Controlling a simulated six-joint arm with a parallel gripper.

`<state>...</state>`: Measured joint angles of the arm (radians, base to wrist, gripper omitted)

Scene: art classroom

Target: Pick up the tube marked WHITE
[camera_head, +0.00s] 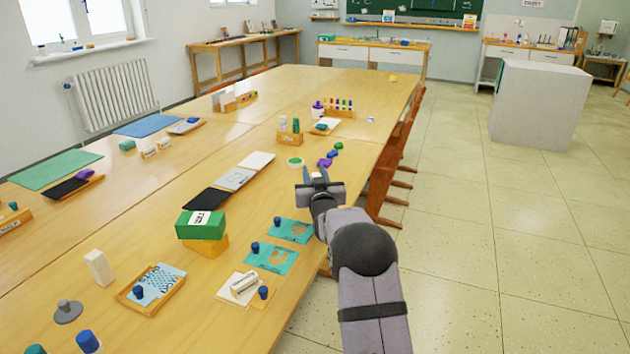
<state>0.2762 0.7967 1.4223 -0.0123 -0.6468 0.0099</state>
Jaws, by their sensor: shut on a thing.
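My gripper (316,176) is over the right part of the long table, seen from behind with its fingers pointing away. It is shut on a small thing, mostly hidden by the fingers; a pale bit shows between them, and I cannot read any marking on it. Just beyond the fingers lie a purple piece (323,163), a blue piece (332,154) and a green piece (339,146). I cannot read a WHITE label anywhere.
A green-rimmed round container (295,162) stands left of the gripper. Teal sheets (290,230) with blue-capped stamps lie nearer. A green box (201,225) sits on a yellow block. Wooden chairs (385,170) line the table's right edge.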

